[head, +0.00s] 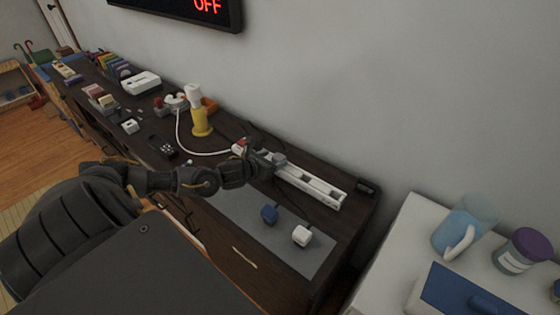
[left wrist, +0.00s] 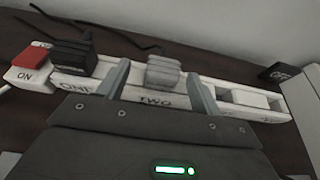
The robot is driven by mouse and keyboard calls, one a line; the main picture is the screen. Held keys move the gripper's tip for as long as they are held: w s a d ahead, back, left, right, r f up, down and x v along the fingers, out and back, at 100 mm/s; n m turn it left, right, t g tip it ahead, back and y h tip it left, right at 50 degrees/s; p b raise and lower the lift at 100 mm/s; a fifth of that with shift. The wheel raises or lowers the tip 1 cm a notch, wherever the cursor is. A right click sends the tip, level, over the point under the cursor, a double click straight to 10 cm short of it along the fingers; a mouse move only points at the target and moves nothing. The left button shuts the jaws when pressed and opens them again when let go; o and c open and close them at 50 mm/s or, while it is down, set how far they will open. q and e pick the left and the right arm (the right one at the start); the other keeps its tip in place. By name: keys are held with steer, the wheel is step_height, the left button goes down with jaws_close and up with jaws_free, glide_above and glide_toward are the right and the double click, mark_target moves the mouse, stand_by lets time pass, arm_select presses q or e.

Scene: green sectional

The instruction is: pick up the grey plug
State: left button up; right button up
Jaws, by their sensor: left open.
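The grey plug (left wrist: 163,73) sits upright in the section marked TWO of a white power strip (left wrist: 210,105). My left gripper (left wrist: 160,82) is open, with one finger on each side of the grey plug; I cannot tell whether the fingers touch it. In the head view my left gripper (head: 268,162) is over the left part of the strip (head: 312,185), and the plug there is mostly hidden by it. A black plug (left wrist: 75,55) sits in section ONE, left of the gripper. My right gripper is not in view.
A red switch (left wrist: 30,60) marked ON is at the strip's left end. A blue plug (head: 269,214) and a white plug (head: 302,236) lie on a grey mat (head: 262,238) in front. A yellow lamp-like object (head: 201,121) stands left. The wall is close behind.

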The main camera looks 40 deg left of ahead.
arm_select(q)
steer(key=shift+w+d, duration=0.1)
steer(key=shift+w, duration=0.05)
steer(key=p+x, duration=0.1)
steer(key=x, duration=0.4)
steer(key=shift+d+r, duration=0.1)
steer(key=shift+d, duration=0.05)
steer(key=shift+c, duration=0.3)
steer(key=c, duration=1)
